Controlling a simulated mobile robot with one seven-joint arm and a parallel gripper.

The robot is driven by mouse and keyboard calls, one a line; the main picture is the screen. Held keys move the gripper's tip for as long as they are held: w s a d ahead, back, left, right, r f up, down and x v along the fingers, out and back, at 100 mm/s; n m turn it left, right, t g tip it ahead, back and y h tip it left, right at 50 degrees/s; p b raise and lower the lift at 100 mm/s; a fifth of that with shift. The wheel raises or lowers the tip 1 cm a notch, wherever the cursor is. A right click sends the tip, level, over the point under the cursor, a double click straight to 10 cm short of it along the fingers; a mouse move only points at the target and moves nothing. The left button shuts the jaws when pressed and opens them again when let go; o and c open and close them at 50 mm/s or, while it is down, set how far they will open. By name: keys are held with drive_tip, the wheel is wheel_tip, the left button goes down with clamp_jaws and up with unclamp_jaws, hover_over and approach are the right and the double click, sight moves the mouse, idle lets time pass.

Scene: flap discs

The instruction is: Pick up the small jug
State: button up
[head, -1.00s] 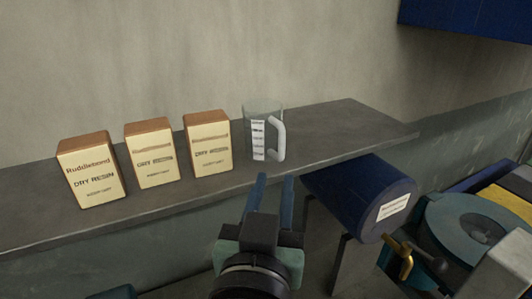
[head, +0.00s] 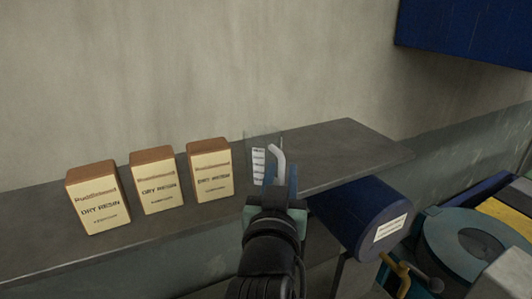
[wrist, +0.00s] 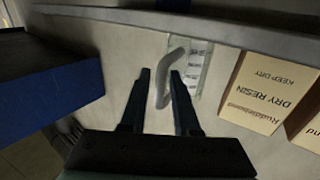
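The small jug (head: 257,163) is clear, with a white printed scale and a pale grey handle on its right. It stands on the grey shelf (head: 345,150). In the wrist view the jug (wrist: 198,68) is near the top, its handle hanging between my two fingers. My gripper (head: 281,182) is in front of the handle in the head view and hides the jug's lower right part. In the wrist view my gripper (wrist: 160,76) is open, with a finger on each side of the handle and gaps showing. Whether either finger touches it I cannot tell.
Several dry resin boxes stand left of the jug, the nearest (head: 211,170) close to it. A blue cylinder (head: 365,215) is below the shelf at right. A blue cabinet (head: 465,35) hangs upper right. The shelf right of the jug is clear.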

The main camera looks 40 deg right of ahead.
drive_tip(key=shift+c, duration=0.2)
clamp_jaws()
idle(1.3)
